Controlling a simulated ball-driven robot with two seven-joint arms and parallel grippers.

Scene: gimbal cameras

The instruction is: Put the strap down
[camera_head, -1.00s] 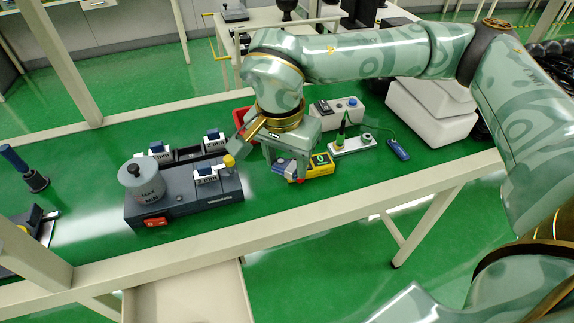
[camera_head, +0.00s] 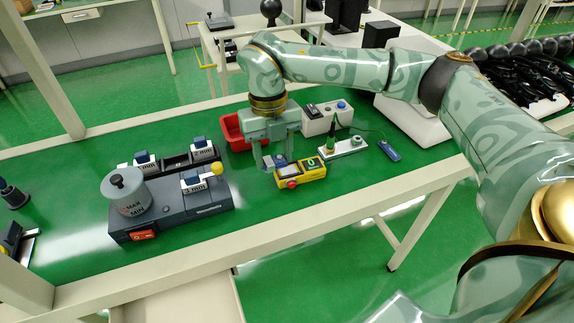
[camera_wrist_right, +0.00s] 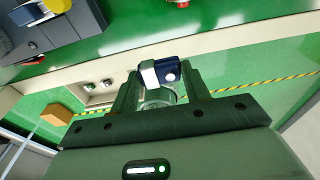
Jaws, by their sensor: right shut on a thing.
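My right gripper (camera_head: 273,163) reaches down from the back in the head view, beside the yellow tester (camera_head: 300,173). It is shut on the strap (camera_head: 280,160), a small dark blue piece with a light part. In the right wrist view the strap (camera_wrist_right: 160,74) sits between the fingertips, with a clear loop below it. The head view does not show whether the strap touches the table (camera_head: 285,215) or the tester. My left gripper is not in view.
A grey station with a pot (camera_head: 127,195) stands to the left. A red bin (camera_head: 232,132) is behind the gripper. A white box (camera_head: 322,119), a soldering stand (camera_head: 344,149) and a blue device (camera_head: 389,150) are to the right. The front strip of the green table is clear.

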